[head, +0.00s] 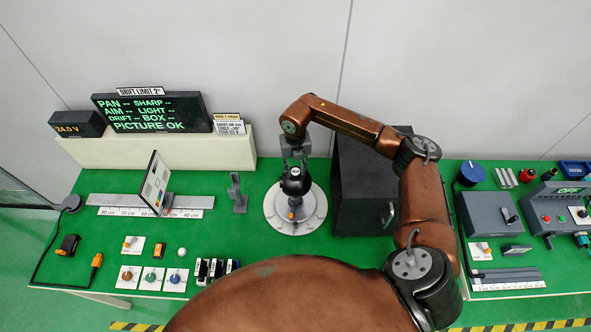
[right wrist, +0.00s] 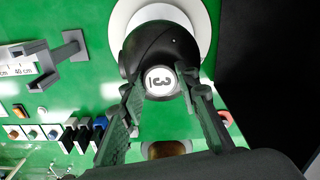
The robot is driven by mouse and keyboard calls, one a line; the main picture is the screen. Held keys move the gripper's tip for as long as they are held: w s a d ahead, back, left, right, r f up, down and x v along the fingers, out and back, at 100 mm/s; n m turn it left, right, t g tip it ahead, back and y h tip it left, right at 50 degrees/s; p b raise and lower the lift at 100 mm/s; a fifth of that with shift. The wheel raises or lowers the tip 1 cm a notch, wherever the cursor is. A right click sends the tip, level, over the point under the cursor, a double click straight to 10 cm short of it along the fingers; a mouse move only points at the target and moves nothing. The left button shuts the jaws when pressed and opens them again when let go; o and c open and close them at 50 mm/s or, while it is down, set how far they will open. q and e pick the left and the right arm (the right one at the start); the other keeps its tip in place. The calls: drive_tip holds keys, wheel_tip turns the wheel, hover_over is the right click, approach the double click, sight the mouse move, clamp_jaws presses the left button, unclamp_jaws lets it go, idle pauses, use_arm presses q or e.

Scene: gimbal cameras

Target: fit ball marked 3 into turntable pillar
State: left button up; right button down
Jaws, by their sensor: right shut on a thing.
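The black ball marked 3 (head: 296,183) is held between the fingers of my right gripper (head: 294,166), directly above the white turntable (head: 272,212). In the right wrist view the ball (right wrist: 160,48) shows a white disc with a 3 facing the camera, between the two dark fingers. The turntable also shows behind the ball in the wrist view (right wrist: 200,18). The pillar is hidden by the ball, so I cannot tell whether the ball touches it. A small orange part shows below the ball on the turntable. My left gripper is out of view.
A large black box (head: 362,190) stands close to the right of the turntable. A grey bracket (head: 236,192) stands to its left, with a ruler rail (head: 110,200) and tilted panel (head: 154,180) farther left. Several small parts lie at front left. Green table is bare around the turntable's left front.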

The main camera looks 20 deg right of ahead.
drive_tip(key=shift+f+b, duration=0.8)
drive_tip(key=shift+f, duration=0.2)
drive_tip(key=c, duration=1.4)
unclamp_jaws()
wheel_tip(320, 180, up, 12)
